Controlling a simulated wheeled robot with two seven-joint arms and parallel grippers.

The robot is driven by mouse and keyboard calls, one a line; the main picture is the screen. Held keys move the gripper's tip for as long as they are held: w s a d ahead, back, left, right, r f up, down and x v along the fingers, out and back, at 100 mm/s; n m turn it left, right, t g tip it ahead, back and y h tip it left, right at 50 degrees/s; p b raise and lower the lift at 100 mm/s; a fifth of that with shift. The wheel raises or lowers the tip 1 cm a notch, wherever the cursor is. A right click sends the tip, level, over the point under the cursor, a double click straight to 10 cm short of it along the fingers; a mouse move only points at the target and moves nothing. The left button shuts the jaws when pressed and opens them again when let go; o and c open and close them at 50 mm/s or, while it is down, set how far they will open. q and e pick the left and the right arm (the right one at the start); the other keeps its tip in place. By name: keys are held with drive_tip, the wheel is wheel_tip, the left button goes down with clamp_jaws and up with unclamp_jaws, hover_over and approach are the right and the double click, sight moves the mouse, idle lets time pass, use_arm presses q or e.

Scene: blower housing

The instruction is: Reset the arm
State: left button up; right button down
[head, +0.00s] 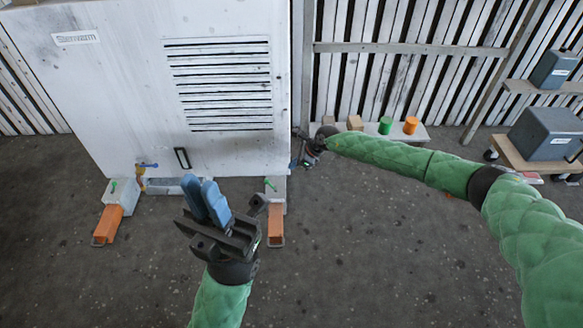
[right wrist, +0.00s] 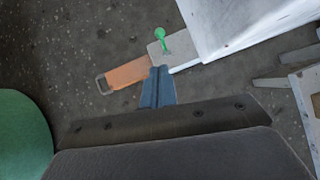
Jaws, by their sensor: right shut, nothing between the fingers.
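The large white housing (head: 140,95) stands upright at the left of the head view, with a slatted vent and a black handle (head: 182,158). My left gripper (head: 195,185) is in front of its lower edge, blue fingers pointing up and lying together, with nothing seen between them. My right arm reaches in from the right. Its gripper is by the housing's lower right edge, small and partly hidden in the head view. In the right wrist view my right gripper (right wrist: 159,72) is shut and empty, its tips over a grey block with a green knob (right wrist: 161,36).
Orange-ended feet (head: 107,226) (head: 276,226) stick out under the housing. Behind my right arm a low bench (head: 371,129) holds green and orange cylinders. A cart with grey boxes (head: 547,133) stands at right. The floor in the lower middle is clear.

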drive_tip(key=shift+r, duration=0.25)
idle(0.3)
